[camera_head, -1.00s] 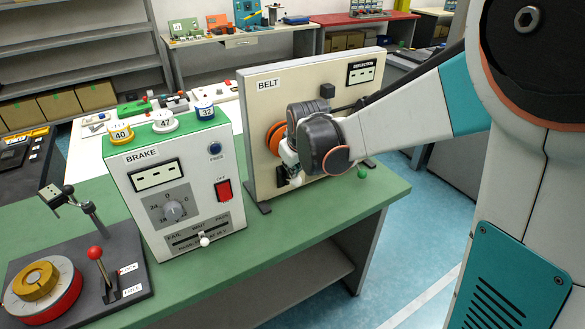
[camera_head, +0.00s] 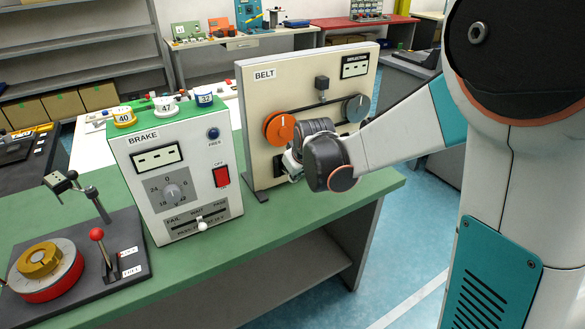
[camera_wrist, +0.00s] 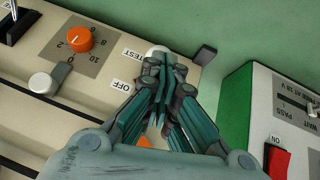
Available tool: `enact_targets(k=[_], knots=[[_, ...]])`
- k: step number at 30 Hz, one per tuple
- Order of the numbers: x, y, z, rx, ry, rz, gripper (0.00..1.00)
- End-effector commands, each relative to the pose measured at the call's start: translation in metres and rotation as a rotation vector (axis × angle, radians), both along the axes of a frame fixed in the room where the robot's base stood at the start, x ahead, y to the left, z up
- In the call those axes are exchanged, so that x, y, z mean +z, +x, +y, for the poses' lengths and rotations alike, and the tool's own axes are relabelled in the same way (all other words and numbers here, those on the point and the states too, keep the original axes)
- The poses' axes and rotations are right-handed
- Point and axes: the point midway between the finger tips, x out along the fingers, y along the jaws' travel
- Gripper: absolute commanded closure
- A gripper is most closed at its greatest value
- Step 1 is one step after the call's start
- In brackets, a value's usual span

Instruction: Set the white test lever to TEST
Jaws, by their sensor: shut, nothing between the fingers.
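In the wrist view, a white rounded knob (camera_wrist: 157,51), likely the test lever's end, shows beside the TEST label (camera_wrist: 134,54) on the cream belt panel. The OFF label (camera_wrist: 121,86) sits lower on the same panel. My gripper (camera_wrist: 164,66) is shut and empty, its tips over the lever spot and covering part of the knob. I cannot tell whether they touch it. In the head view, my gripper (camera_head: 290,164) is at the lower front of the belt panel (camera_head: 262,100); the lever is hidden there.
The brake box (camera_head: 180,170) stands left of the panel; its green side (camera_wrist: 237,110) is close to my gripper in the wrist view. An orange dial (camera_wrist: 79,40) and a white-knobbed slider (camera_wrist: 42,83) are on the panel. Orange (camera_head: 278,129) and grey pulleys (camera_head: 356,108) are above my gripper.

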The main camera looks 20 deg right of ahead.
Motion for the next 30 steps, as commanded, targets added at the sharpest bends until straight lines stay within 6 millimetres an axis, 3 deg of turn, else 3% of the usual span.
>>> enact_targets(k=[15,30], knots=[[-0.052,-0.015,-0.004,-0.001,0.001,0.000,1.00],[-0.073,-0.015,-0.004,0.000,0.000,0.000,1.00]])
